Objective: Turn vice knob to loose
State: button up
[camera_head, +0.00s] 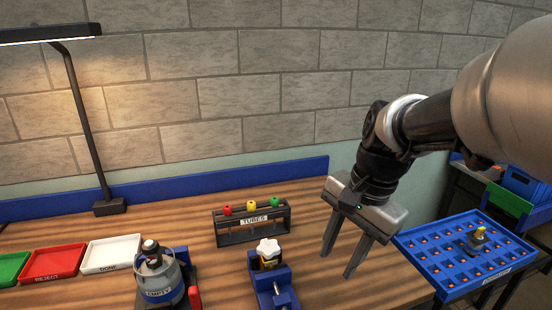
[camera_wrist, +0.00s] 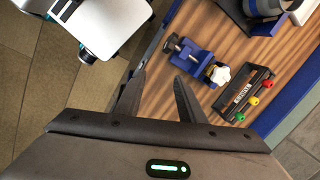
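A blue vice (camera_head: 272,285) stands on the wooden bench near its front edge. A white star-shaped knob (camera_head: 268,248) sits at its far end, above a brass-coloured part. In the wrist view the vice (camera_wrist: 196,61) lies beyond my fingertips, with the white knob (camera_wrist: 219,74) at its right end and a dark screw end (camera_wrist: 173,43) at its left. I cannot tell whether the white knob belongs to the vice or to a held part. My gripper (camera_head: 337,266) is open and empty, to the right of the vice and apart from it; its fingers also show in the wrist view (camera_wrist: 160,78).
A tube rack (camera_head: 252,224) with red, yellow and green caps stands behind the vice. A grey container marked EMPTY (camera_head: 160,279) stands left of it. Green, red and white trays (camera_head: 110,254) and a lamp (camera_head: 85,120) are farther left. A blue pocketed tray (camera_head: 465,262) is at right.

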jog(key=a+f+m+b, duration=0.1)
jog(key=a+f, duration=0.2)
jog(key=f, duration=0.4)
jog(key=w+a+f+m+g+y+b, duration=0.1)
jog(key=a+f+m+b, duration=0.1)
jog(key=f, duration=0.5)
jog(key=w+a+f+m+g+y+b, duration=0.1)
jog(key=a+f, duration=0.2)
jog(key=f, duration=0.5)
jog(key=shift+a+m+b, duration=0.35)
jog(key=shift+m+b, duration=0.05)
grip_shut()
